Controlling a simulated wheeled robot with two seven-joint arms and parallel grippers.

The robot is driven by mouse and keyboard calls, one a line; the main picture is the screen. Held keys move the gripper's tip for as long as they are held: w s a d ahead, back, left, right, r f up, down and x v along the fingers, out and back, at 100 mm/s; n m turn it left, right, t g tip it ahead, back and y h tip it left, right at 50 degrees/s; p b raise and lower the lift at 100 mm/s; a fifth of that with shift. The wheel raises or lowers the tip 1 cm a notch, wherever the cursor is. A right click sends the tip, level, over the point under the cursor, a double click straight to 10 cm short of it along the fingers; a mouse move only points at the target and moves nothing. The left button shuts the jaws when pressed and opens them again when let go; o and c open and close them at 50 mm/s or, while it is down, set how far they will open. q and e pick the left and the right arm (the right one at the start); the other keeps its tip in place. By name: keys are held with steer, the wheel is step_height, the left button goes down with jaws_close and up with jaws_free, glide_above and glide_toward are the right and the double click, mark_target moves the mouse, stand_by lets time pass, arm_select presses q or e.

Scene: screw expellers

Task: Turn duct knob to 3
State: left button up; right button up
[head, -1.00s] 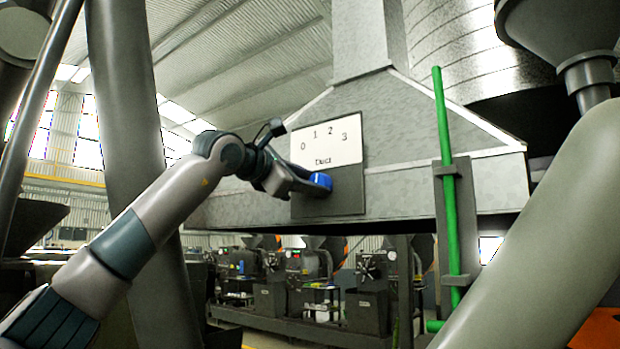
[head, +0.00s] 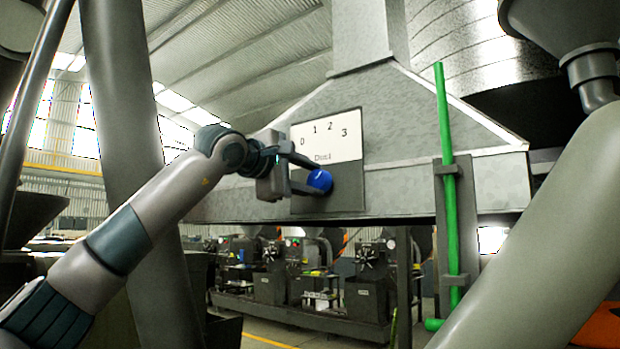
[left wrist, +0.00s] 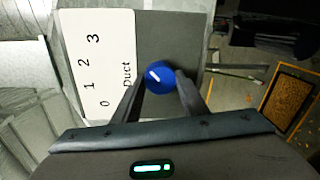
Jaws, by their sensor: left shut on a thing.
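The blue duct knob (head: 320,181) sits on a dark grey plate (head: 345,188) on the side of the metal hood. Above it is a white label (head: 335,137) reading 0, 1, 2, 3 and "Duct". My left gripper (head: 305,176) reaches in from the left with its fingers at the knob. In the left wrist view, the two fingers are shut on the knob (left wrist: 159,76), one on each side. A short white mark shows on the knob's face there, on the side towards the label. Exactly which number it points to is hard to tell. My right gripper is not in view.
A green upright rod (head: 446,170) in a bracket stands right of the plate. A thick grey pipe (head: 545,235) slants across the right foreground, and a grey post (head: 130,100) stands at left. Machines (head: 315,265) stand far behind.

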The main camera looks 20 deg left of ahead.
arm_select(q)
steer(key=o, duration=1.1)
steer(key=shift+c, duration=0.2)
steer(key=shift+s, duration=0.15)
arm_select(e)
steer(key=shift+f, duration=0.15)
arm_select(q)
steer(key=shift+s+a+b, duration=0.1)
steer(key=shift+s+b, duration=0.15)
steer(key=shift+b, duration=0.05)
steer(key=b+v, duration=0.6)
steer(key=v, duration=1)
steer(key=shift+s, duration=0.3)
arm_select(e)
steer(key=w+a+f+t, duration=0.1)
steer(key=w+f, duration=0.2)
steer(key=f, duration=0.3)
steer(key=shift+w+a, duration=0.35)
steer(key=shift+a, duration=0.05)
arm_select(q)
steer(key=shift+a, duration=0.1)
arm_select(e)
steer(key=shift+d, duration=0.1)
